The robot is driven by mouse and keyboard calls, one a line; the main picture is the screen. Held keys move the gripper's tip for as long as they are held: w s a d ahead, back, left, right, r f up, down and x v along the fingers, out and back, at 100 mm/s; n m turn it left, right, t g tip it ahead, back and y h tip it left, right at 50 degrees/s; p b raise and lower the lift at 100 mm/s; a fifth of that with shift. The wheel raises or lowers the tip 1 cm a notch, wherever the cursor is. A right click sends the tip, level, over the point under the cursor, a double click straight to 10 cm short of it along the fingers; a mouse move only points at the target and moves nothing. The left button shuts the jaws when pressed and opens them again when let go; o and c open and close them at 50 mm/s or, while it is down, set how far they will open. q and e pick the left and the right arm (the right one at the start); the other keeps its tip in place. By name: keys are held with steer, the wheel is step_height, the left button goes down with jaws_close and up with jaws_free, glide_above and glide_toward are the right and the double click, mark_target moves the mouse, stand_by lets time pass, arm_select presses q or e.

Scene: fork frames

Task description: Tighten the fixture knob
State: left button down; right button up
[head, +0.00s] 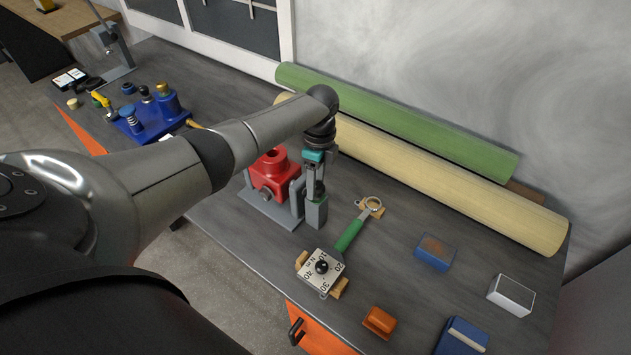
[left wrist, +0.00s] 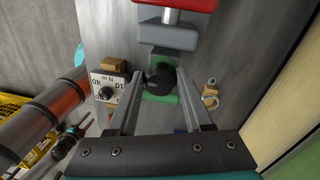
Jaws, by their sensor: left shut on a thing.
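The fixture (head: 268,172) is a red block on a grey base with grey uprights, on the workbench in the head view. In the left wrist view its grey and red parts (left wrist: 168,36) show at the top. My left gripper (head: 316,188) points down at the fixture's right side. In the left wrist view the dark round fixture knob (left wrist: 160,75) sits between its fingertips, and the gripper is shut on it. In the head view the fingers mostly hide the knob.
A green-handled torque wrench (head: 350,235) with a dial plate (head: 322,268) rests on wooden blocks beside the fixture. Blue, white and orange blocks (head: 435,252) lie to the right. Green and cream rolls (head: 420,130) line the back. A blue tool stand (head: 150,115) is at left.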

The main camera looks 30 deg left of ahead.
arm_select(q)
steer(key=shift+w+r, duration=0.25)
steer(key=c, duration=0.7)
jaws_free()
steer(key=shift+o, duration=0.5)
steer(key=shift+s+f, duration=0.1)
steer(key=shift+s, duration=0.05)
step_height(320, 180, up, 15)
steer(key=w+p, duration=0.1)
steer(key=shift+w, duration=0.35)
steer(key=shift+a, duration=0.1)
